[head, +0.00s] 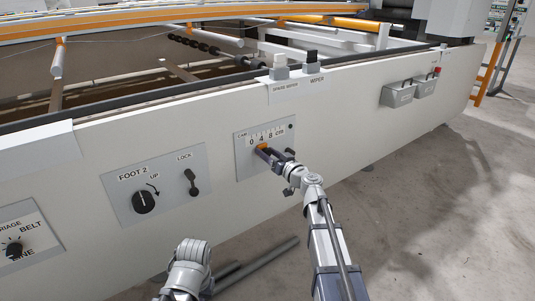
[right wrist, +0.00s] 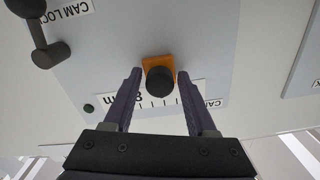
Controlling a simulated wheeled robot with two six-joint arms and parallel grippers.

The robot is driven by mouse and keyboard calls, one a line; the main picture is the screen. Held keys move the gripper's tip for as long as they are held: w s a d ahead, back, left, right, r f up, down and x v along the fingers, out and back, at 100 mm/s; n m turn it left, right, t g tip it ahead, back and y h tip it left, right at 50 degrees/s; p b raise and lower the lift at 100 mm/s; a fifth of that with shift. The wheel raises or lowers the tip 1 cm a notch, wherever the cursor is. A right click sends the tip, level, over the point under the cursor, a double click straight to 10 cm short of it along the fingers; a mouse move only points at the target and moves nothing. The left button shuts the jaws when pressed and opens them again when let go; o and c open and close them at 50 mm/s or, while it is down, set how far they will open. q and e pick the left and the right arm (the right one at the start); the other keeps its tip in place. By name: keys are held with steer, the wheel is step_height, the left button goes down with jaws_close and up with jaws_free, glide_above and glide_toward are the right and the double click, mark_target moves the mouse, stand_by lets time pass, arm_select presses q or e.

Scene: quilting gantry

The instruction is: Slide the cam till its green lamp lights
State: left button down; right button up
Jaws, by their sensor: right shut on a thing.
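The cam is an orange slider with a black round knob (right wrist: 160,82) on a grey panel (head: 244,166) of the machine's side. In the head view its orange part (head: 262,148) sits below the scale, near the 4. My right gripper (right wrist: 160,74) is shut on the cam, one dark finger on each side of the knob. The small round lamp (right wrist: 88,108) is dark green and looks unlit; it also shows dark at the panel's upper right (head: 291,126). The cam lock lever (right wrist: 42,42) is partly cut off in the wrist view. My left gripper is not visible; only grey left arm links show.
Left of the cam panel is a FOOT 2 panel with a black knob (head: 144,202) and a lock lever (head: 190,182). A carriage knob (head: 14,249) is farther left. Grey boxes (head: 397,94) hang at right. The floor at right is open.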

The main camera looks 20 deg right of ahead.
jaws_close()
steer(key=shift+w+d, duration=0.25)
steer(key=shift+d, duration=0.4)
steer(key=o, duration=1.1)
jaws_free()
steer(key=shift+s, duration=0.15)
steer(key=v, duration=0.7)
steer(key=shift+s+d, duration=0.1)
steer(key=shift+s, duration=0.15)
